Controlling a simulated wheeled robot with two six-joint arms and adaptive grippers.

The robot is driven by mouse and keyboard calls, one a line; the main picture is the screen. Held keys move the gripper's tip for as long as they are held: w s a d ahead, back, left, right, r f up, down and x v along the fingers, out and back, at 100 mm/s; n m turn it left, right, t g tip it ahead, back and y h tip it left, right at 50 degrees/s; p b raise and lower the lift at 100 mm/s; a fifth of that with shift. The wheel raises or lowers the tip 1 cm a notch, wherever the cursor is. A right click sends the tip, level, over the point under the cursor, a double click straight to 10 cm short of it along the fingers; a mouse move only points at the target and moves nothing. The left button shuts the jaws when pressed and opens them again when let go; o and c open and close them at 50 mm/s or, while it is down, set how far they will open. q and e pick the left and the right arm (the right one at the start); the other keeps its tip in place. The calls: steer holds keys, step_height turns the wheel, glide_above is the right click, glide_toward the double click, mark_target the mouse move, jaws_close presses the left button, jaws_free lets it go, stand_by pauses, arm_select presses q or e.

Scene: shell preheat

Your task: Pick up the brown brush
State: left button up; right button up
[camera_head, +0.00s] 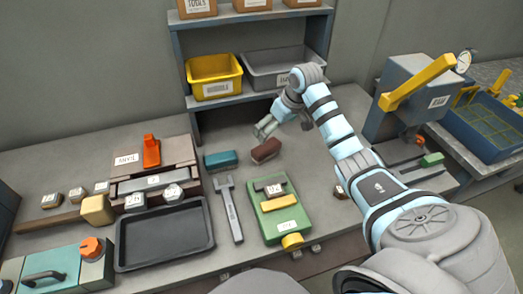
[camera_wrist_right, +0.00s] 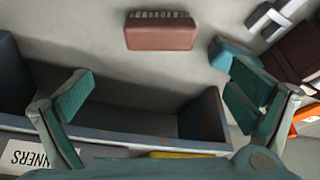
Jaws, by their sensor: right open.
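The brown brush (camera_head: 266,150) lies on the bench in front of the shelf; its reddish-brown back and pale bristles also show at the top of the right wrist view (camera_wrist_right: 160,36). My right gripper (camera_head: 266,129) is above the bench, behind the brush in the head view, apart from it. In the right wrist view its two teal-padded fingers (camera_wrist_right: 162,92) are wide apart with nothing between them. My left gripper is not in view.
A blue brush (camera_head: 221,160) lies left of the brown one. The grey bin (camera_head: 277,67) and yellow bin (camera_head: 214,77) sit on the shelf (camera_head: 193,102) close behind. A wrench (camera_head: 230,208) and green box (camera_head: 281,221) lie in front.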

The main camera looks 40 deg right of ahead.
steer(key=b, duration=0.1)
glide_above(267, 146)
steer(key=s, duration=0.2)
step_height(267, 146, down, 6)
steer(key=shift+a, duration=0.15)
steer(key=b+x, duration=0.2)
steer(key=x, duration=0.4)
steer(key=shift+d+f, duration=0.2)
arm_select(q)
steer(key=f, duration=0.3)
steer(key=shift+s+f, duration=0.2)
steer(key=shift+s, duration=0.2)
arm_select(e)
steer(key=shift+r, duration=0.1)
steer(key=c, duration=1.1)
arm_select(q)
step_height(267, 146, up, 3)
steer(key=p, duration=0.3)
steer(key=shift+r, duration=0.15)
arm_select(e)
step_height(267, 146, up, 20)
steer(key=shift+r, duration=0.1)
